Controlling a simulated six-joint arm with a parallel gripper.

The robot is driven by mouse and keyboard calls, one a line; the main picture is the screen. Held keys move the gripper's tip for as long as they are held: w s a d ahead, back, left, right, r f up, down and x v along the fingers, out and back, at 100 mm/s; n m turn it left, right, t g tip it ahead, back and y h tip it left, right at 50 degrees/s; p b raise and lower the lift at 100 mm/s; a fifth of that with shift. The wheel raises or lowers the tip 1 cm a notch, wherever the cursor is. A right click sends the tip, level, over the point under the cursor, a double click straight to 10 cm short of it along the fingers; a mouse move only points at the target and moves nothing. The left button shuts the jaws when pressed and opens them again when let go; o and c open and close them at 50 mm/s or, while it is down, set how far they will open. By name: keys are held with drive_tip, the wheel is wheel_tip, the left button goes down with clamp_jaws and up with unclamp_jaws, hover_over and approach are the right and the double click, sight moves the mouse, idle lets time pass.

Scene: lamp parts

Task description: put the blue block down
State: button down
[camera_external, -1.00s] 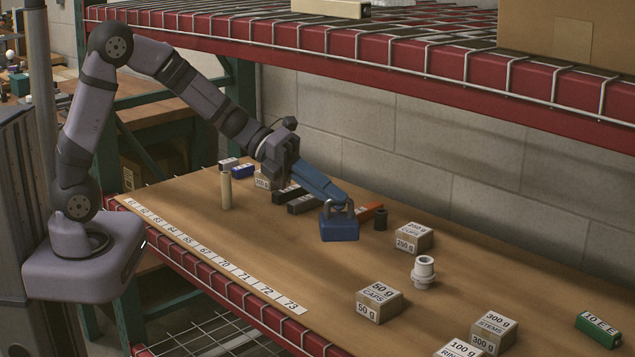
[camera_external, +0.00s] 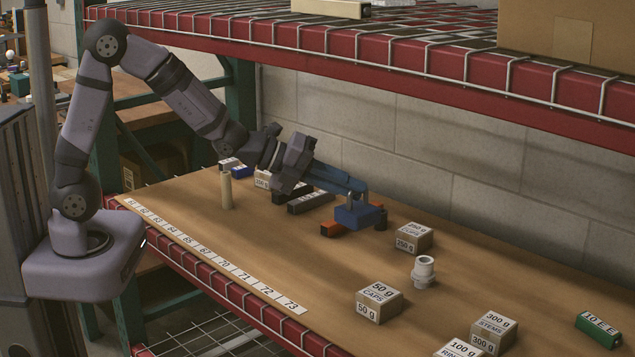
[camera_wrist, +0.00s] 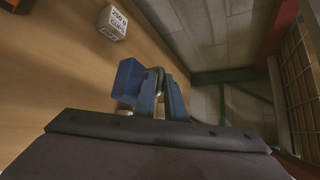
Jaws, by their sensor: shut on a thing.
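The blue block (camera_external: 357,216) is held in my gripper (camera_external: 362,191) near the back of the wooden shelf board. My gripper is shut on it. In the wrist view the blue block (camera_wrist: 128,80) sits at the left side of the fingertips (camera_wrist: 155,82). The block looks slightly raised above the board, but I cannot tell the exact gap. A small dark cylinder (camera_external: 381,219) stands close to the block's right side.
A 250 g box (camera_external: 413,238) and a white fitting (camera_external: 424,271) stand to the right. A 50 g box (camera_external: 379,299) is farther forward. The front middle board is clear. The upper shelf (camera_external: 400,62) overhangs.

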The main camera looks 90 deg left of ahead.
drive_tip(key=shift+n+y, duration=0.5)
drive_tip(key=shift+y, duration=0.2)
drive_tip(key=a+f, duration=0.1)
drive_tip(key=s+a+f, duration=0.1)
drive_tip(key=a, duration=0.1)
drive_tip(key=shift+s+a, duration=0.1)
drive_tip(key=shift+a, duration=0.1)
drive_tip(key=shift+f, duration=0.15)
drive_tip(key=shift+f+b, duration=0.35)
drive_tip(key=shift+f, duration=4.55)
drive_tip(key=shift+f, duration=0.1)
drive_tip(key=c, duration=1.8)
unclamp_jaws()
drive_tip(key=shift+s+d+f, duration=0.1)
drive_tip(key=shift+s+f, duration=0.05)
drive_tip(key=shift+f, duration=0.05)
